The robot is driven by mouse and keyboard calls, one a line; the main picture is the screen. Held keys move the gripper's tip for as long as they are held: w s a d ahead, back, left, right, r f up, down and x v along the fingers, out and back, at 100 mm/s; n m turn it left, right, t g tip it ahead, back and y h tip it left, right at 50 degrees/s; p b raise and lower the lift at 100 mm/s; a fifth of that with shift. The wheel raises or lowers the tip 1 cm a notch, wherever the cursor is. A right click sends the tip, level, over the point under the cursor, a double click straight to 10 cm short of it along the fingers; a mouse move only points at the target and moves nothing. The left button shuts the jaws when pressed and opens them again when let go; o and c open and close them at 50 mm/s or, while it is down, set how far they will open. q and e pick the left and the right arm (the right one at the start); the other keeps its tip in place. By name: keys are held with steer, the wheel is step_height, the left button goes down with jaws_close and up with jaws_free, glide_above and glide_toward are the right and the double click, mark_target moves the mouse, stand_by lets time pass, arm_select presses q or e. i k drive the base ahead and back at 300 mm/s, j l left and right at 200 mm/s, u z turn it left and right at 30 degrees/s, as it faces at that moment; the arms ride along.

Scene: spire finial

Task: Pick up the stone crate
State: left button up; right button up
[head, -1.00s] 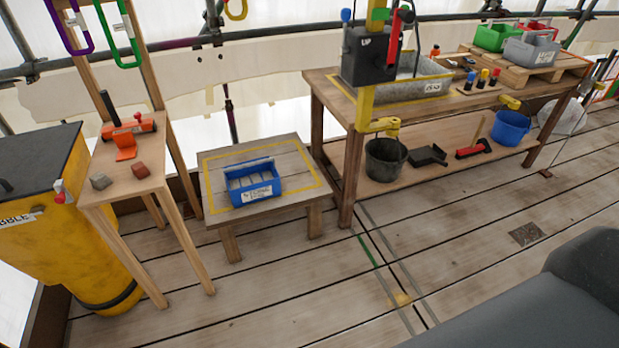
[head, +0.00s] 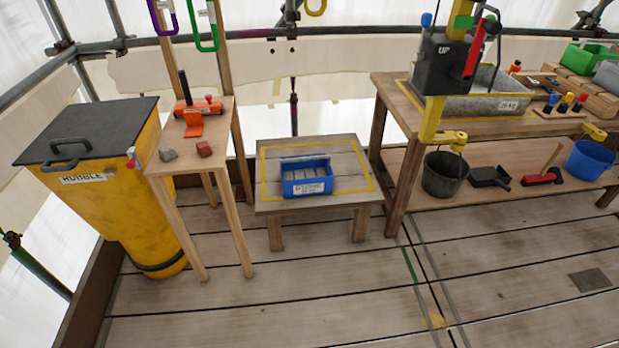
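The stone crate is a small blue open crate (head: 309,188) with a white label on its front. It holds several pale stone blocks and has a blue bar across the top. It sits inside the yellow outline on a low wooden table (head: 347,149), near the middle of the head view. Neither of my grippers shows in this view, and nothing is touching the crate.
A yellow rubble bin (head: 140,215) and a narrow wooden stand (head: 158,187) stand left of the low table. A workbench (head: 397,103) stands to the right, with a black bucket (head: 443,177) on its lower shelf. The plank floor (head: 290,290) in front is clear.

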mark_target(307, 175)
steer(key=i+j, duration=1.15)
steer(key=j, duration=0.15)
steer(key=z, duration=1.85)
